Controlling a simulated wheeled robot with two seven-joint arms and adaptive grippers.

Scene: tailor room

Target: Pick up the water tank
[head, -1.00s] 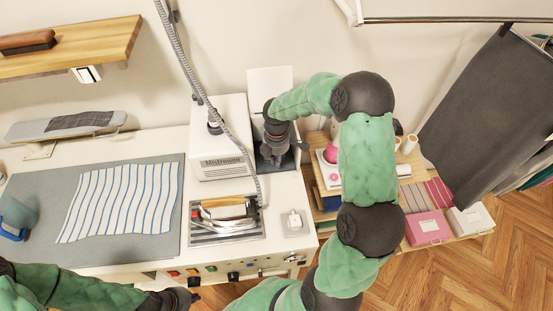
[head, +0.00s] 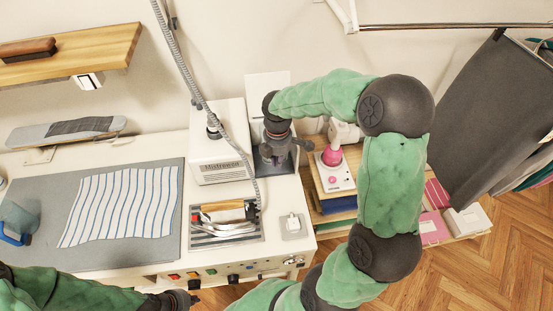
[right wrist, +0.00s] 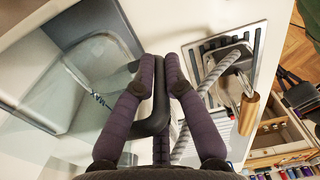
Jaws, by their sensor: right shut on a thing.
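The water tank (right wrist: 95,85) looks like a clear, see-through container at the left of the right wrist view, with a dark handle (right wrist: 150,122) beside it. My right gripper (right wrist: 160,72) is shut on that handle, its two purple-grey fingers on either side of it. In the head view, my right gripper (head: 273,155) points down into the dark recess right of the white steam unit (head: 220,150); my wrist hides most of the tank there. My left gripper (head: 192,298) is low at the table's front edge, away from the tank; its fingers are too small to read.
An iron (head: 222,222) rests on its plate right of the grey mat (head: 60,258) with striped cloth (head: 120,205). A grey hose (head: 178,45) rises from the unit. A blue jug (head: 15,222) stands far left.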

